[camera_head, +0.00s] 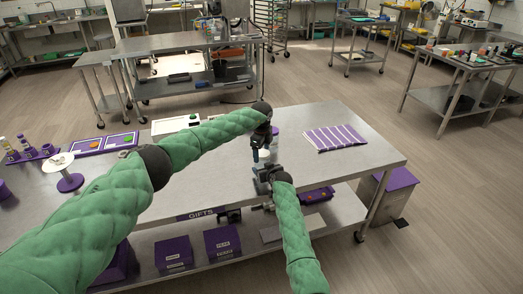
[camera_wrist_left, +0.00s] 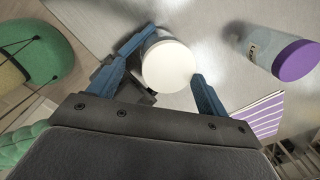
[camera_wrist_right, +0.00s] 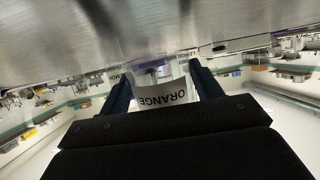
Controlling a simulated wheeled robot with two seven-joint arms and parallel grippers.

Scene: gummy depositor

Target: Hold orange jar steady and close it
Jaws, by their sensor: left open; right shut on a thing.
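The orange jar (camera_wrist_right: 163,95), labelled ORANGE, stands on the steel table between the fingers of my right gripper (camera_wrist_right: 158,88), which is shut on it. In the left wrist view a round white lid (camera_wrist_left: 168,66) shows at the top of the jar from above; whether it is seated tight I cannot tell. My left gripper (camera_wrist_left: 165,82) is open, with its blue fingers on either side of the lid and a gap at the right finger. In the head view both grippers meet at the jar, and the left gripper (camera_head: 262,150) hides much of it.
A second jar with a purple lid (camera_wrist_left: 296,61) stands close by. A purple-striped mat (camera_head: 335,138) lies to the right on the table (camera_head: 370,155). Free steel surface lies around the striped mat.

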